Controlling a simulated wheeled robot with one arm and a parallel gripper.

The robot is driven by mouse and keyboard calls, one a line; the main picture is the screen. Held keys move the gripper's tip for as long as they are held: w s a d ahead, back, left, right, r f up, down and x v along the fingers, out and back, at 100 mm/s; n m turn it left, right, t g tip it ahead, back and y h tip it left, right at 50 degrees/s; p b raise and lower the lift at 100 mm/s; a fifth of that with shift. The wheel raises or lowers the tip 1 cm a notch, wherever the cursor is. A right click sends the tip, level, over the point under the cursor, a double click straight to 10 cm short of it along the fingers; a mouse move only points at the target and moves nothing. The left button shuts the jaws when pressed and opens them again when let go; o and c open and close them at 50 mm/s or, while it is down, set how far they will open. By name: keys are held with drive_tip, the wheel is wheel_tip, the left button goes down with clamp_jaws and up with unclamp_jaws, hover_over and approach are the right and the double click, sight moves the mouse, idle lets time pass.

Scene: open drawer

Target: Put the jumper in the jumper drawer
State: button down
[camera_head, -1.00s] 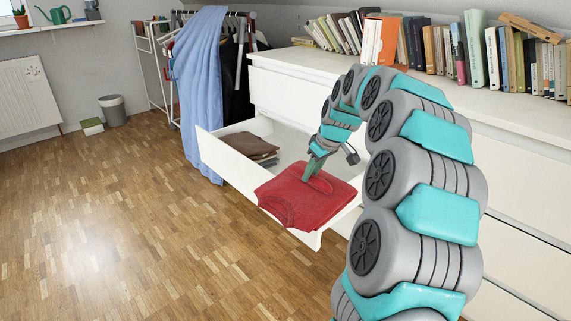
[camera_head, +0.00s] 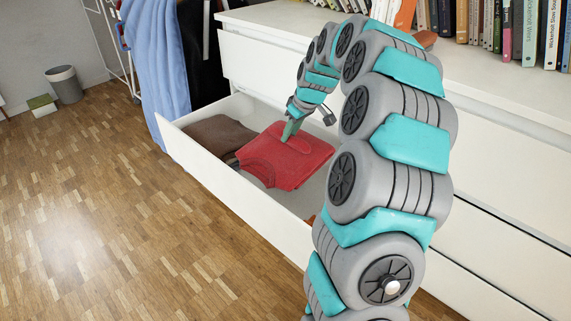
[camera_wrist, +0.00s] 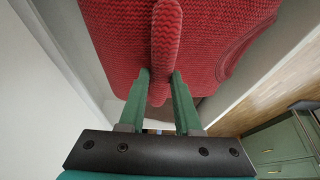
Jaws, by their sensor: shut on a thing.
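The red knitted jumper (camera_head: 283,162) is folded flat and hangs over the open white drawer (camera_head: 230,188), within its walls as seen in the head view. My gripper (camera_head: 291,132) is shut on a raised fold of the jumper near its far side. In the wrist view, the green fingers of my gripper (camera_wrist: 160,76) pinch the fold of the red knit (camera_wrist: 120,35) from both sides. I cannot tell whether the jumper's underside touches the drawer floor.
Brown folded clothes (camera_head: 217,133) lie in the drawer's left part, beside the jumper. A small orange-brown patch (camera_head: 311,219) shows at the drawer's near right end. Books (camera_head: 485,25) stand on the white dresser top (camera_head: 400,62). A blue cloth (camera_head: 157,60) hangs left of the drawer.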

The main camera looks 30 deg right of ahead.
wheel_tip(320, 180, down, 14)
drive_tip(key=shift+r, duration=0.25)
drive_tip(key=shift+f, duration=0.15)
drive_tip(key=c, duration=0.6)
unclamp_jaws()
